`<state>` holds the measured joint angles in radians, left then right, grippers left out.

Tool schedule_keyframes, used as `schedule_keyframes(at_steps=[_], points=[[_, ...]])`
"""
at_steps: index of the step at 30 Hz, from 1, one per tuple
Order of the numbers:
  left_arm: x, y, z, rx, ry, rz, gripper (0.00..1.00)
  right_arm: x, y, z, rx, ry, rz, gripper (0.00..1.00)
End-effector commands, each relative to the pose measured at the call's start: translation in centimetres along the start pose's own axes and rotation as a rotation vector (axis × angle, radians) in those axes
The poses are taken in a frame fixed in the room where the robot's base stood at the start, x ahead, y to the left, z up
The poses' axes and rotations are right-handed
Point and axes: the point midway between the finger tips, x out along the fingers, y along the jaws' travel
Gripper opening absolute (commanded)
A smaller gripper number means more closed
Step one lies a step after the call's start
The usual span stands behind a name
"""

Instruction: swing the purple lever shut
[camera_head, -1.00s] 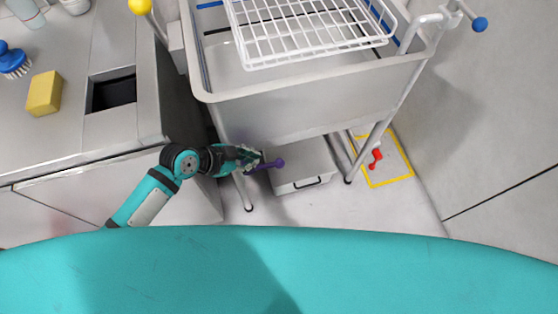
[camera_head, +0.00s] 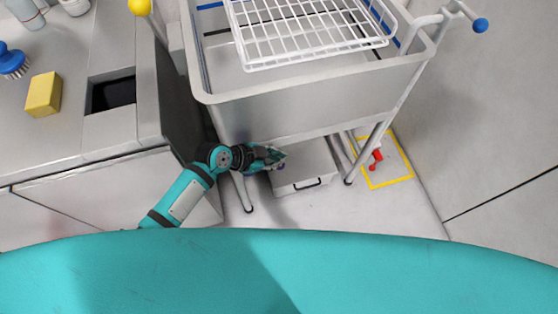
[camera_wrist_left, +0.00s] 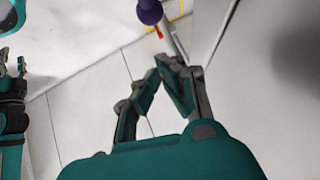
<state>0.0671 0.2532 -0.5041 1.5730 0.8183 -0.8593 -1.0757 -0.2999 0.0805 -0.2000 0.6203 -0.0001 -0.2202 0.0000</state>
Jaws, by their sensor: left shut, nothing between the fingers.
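The purple lever (camera_head: 278,168) is mostly hidden by my left gripper in the head view; only bits of purple show. Its round purple knob (camera_wrist_left: 149,11) is at the top edge of the left wrist view, just beyond the fingers. My left gripper (camera_head: 281,158) is shut and empty, low beside the cart's front, over the lever. Its fingertips (camera_wrist_left: 172,63) meet in the wrist view, apart from the knob in the picture; contact cannot be told.
A grey cart (camera_head: 310,108) with a white wire rack (camera_head: 310,35) stands above the lever. A grey box (camera_head: 310,172) is under it. A red handle (camera_head: 376,157) lies in a yellow floor square (camera_head: 398,179). The counter (camera_head: 60,145) is left; floor is free at right.

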Motion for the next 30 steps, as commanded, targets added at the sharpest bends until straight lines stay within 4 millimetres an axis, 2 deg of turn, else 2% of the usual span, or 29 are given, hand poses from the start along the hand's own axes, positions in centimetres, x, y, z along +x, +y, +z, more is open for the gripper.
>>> schedule_keyframes(at_steps=[2,3,9,30], points=[[1.7,0.1,-0.1,-0.003,0.001,0.002,0.0,0.1,-0.1,0.0,0.0,0.0,-0.001,0.4],[2.1,0.0,0.8,-0.004,-0.002,0.001,0.0,0.3,-0.1,0.0,0.0,0.0,-0.002,0.4],[3.7,0.0,2.4,-0.001,0.0,0.0,0.0,0.6,-0.2,0.0,0.0,0.0,-0.002,0.4],[4.2,0.0,3.0,0.006,-0.036,0.006,0.0,0.0,-0.2,0.0,0.0,0.0,-0.002,0.4]])
